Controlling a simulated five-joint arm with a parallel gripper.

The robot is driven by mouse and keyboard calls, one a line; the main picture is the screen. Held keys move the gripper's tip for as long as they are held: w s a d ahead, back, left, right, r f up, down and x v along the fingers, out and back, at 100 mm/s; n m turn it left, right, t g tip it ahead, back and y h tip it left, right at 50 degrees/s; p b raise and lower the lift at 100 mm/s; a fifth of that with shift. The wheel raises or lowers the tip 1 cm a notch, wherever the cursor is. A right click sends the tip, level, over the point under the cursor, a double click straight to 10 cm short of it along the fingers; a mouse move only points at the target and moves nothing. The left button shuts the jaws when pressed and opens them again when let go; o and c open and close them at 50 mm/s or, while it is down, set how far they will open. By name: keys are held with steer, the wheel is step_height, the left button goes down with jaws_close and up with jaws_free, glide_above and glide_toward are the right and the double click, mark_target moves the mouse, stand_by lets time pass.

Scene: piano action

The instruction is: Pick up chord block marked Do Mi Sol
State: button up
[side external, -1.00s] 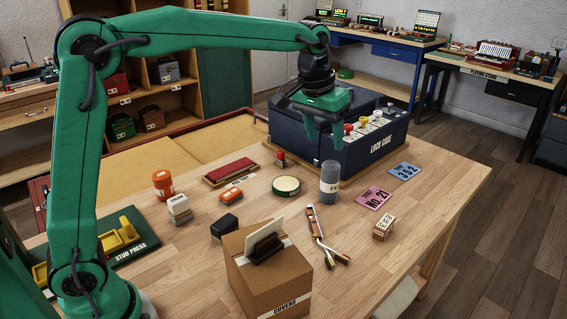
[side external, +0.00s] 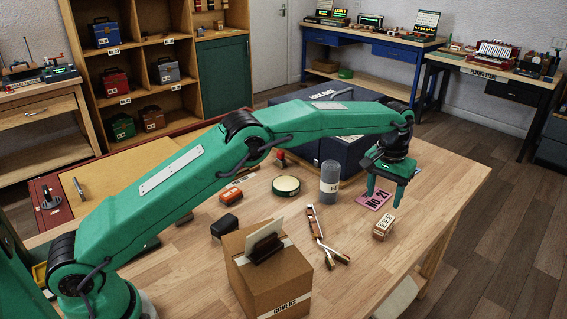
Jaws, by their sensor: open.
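A small pale wooden block (side external: 383,227) with dark lettering stands on the bench right of centre. The lettering is too small to read surely; it is the only block like it that I see. My gripper (side external: 384,201) hangs above and just behind the block, pointing down. Its two fingers are spread apart with nothing between them. The gripper is apart from the block.
A pink card marked NO. 21 (side external: 376,199) lies under my gripper. The dark blue case (side external: 330,152) is behind. Right of the block is clear.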

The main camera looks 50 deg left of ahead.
mark_target(382, 226)
steer(key=shift+w+d+f, duration=0.1)
steer(key=shift+d+f, duration=0.15)
steer(key=shift+f, duration=0.35)
steer(key=shift+w+d+f, duration=0.1)
steer(key=shift+d+f, duration=0.1)
steer(key=shift+f, duration=0.35)
steer(key=shift+w+d+f, duration=0.1)
steer(key=shift+d+f, duration=0.15)
steer(key=shift+f, duration=0.35)
steer(key=shift+f, duration=0.1)
steer(key=shift+f, duration=1.2)
steer(key=shift+f, duration=0.1)
steer(key=shift+s+f, duration=0.15)
steer(key=shift+f, duration=1.1)
steer(key=shift+s+f, duration=0.1)
steer(key=shift+f, duration=1.15)
steer(key=c, duration=1.1)
